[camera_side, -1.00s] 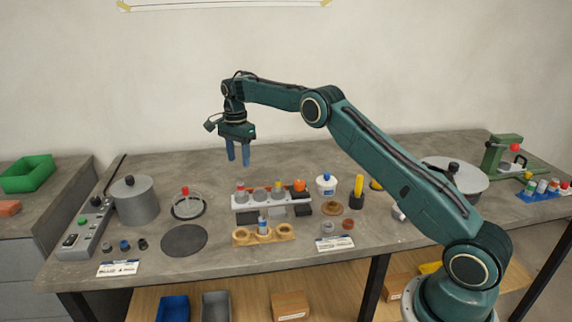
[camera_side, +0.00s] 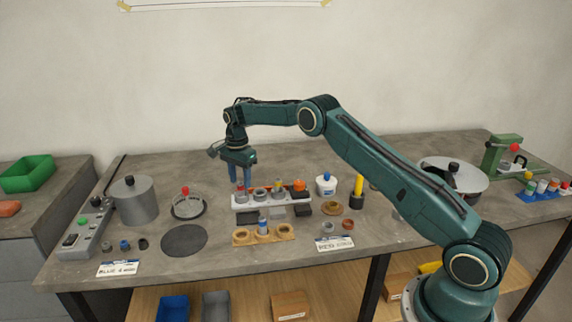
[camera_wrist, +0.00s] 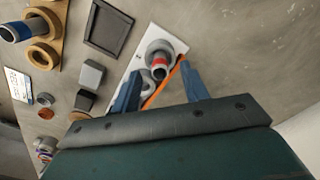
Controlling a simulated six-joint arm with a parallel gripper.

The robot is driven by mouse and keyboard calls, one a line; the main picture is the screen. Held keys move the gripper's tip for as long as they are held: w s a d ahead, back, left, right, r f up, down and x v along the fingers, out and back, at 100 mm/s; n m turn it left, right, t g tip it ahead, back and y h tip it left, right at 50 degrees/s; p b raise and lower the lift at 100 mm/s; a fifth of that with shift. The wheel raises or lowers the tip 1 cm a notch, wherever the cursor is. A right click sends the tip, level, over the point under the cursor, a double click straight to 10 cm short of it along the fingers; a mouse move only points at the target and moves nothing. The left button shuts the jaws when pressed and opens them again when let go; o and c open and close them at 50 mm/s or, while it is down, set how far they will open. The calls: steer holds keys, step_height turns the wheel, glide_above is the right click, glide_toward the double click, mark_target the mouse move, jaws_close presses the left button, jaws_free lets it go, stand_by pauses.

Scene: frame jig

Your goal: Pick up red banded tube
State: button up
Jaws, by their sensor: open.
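The red banded tube (camera_wrist: 158,64) stands in the white rack (camera_wrist: 172,40), at the rack's end in the wrist view. It is grey with a red band and has an open dark top. My gripper (camera_wrist: 160,67) is open, with one blue finger on either side of the tube and nothing held. Whether the fingers touch it cannot be told. In the side view my gripper (camera_side: 240,185) points down over the left end of the white rack (camera_side: 268,208), and the tube there is largely hidden by the fingers.
A wooden holder (camera_side: 279,232) with a blue-banded tube (camera_side: 262,225) stands in front of the rack. An orange-topped item (camera_side: 299,186) is at the rack's right end. A clear-lidded dish (camera_side: 188,207) and a grey pot (camera_side: 134,200) stand left. Bare bench lies behind the rack.

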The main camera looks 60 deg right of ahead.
steer(key=shift+f, duration=1.1)
jaws_close()
